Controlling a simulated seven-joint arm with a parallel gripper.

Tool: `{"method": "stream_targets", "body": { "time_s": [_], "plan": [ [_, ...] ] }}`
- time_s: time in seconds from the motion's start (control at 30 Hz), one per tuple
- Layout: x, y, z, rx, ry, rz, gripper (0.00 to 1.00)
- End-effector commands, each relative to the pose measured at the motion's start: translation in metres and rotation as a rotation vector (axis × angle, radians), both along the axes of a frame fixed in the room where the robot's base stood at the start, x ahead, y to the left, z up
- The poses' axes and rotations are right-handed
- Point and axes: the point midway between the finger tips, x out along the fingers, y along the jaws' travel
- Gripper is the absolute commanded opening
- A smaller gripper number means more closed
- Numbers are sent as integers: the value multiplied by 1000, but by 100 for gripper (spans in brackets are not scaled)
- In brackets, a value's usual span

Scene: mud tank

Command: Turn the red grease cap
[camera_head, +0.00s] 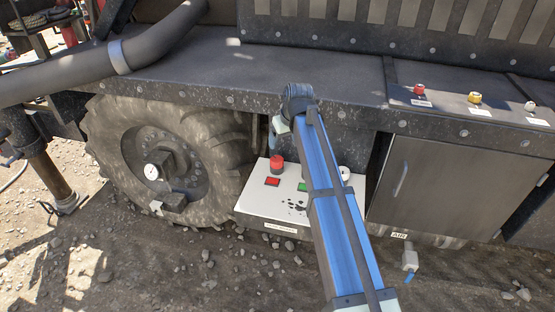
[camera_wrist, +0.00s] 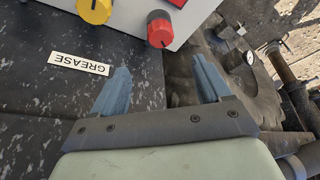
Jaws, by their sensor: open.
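A white label reading GREASE (camera_wrist: 78,69), upside down, is on the dark speckled surface to the left of my fingers. My gripper (camera_wrist: 159,65) is open and empty, with both blue fingers pointing towards the box. In the head view my arm hides most of the gripper.
A yellow knob (camera_wrist: 95,10) is left of the red cap. The box (camera_head: 250,206) also has a red button (camera_head: 272,182) and a green button (camera_head: 303,187). A gauge (camera_head: 152,171) is at the wheel. Red (camera_head: 420,88), yellow (camera_head: 474,98) and white (camera_head: 530,106) caps line the right ledge.

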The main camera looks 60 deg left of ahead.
Motion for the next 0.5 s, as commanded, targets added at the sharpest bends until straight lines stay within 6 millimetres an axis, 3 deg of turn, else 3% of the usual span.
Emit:
{"method": "stream_targets", "body": {
  "time_s": [0.17,0.5],
  "plan": [
    [0,6,-11,7,8,-6,77],
    [3,28,-64,5,7,-5,77]
  ]
}}
